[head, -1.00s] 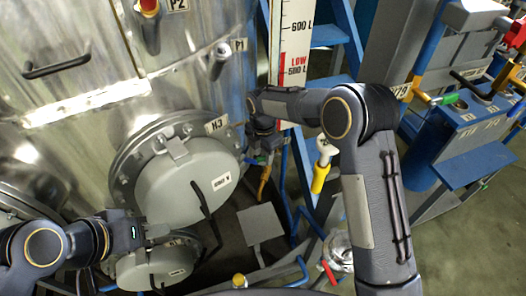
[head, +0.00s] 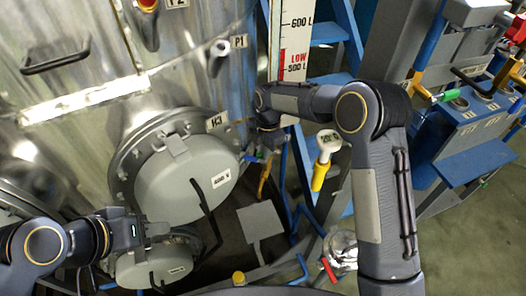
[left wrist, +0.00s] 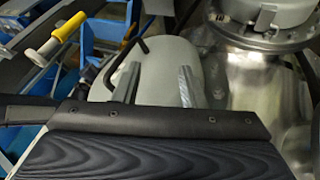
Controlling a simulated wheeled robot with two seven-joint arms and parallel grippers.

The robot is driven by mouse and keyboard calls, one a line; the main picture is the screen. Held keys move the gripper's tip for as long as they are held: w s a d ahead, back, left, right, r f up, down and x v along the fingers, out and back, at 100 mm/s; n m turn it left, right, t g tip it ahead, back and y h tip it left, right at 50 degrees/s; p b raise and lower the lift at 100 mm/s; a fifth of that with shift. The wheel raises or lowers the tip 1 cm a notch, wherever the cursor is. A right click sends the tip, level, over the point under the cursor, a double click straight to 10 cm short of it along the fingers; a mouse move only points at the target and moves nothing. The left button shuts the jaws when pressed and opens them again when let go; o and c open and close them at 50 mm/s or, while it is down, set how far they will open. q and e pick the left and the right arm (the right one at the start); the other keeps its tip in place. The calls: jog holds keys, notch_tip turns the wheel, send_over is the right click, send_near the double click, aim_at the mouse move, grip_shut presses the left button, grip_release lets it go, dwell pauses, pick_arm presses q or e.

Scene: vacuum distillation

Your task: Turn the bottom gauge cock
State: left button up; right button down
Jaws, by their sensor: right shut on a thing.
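My right gripper (head: 262,152) is at the foot of the gauge board, beside the large tank in the head view. It is shut on the bottom gauge cock, which is mostly hidden by the gripper and wrist. A small blue piece (head: 249,158) shows just left of the fingers. The level gauge board (head: 293,45) with red LOW marking rises above it. My left gripper (head: 156,229) is in front of the lower round covers at lower left. In the left wrist view its two metal fingers (left wrist: 157,85) stand apart with nothing held between them.
A big grey hatch cover (head: 178,187) with a dark lever is left of my right gripper. A lower cover (head: 150,266) is near my left gripper. A yellow-handled valve (head: 322,165) stands close to my right forearm. Blue steps (head: 330,33) and a blue rack (head: 465,155) are at right.

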jog(key=shift+r, duration=0.1)
jog(key=c, duration=1.3)
grip_release()
jog(key=shift+c, duration=0.2)
jog(key=shift+w+d+r, duration=0.1)
jog(key=shift+r, duration=0.45)
jog(key=r, duration=0.2)
jog(key=r+b, duration=0.1)
jog(key=r, duration=0.3)
jog(key=shift+w+d+r+b, duration=0.1)
jog(key=shift+d+r+b, duration=0.2)
jog(key=shift+d+r, duration=0.1)
jog(key=shift+f, duration=0.1)
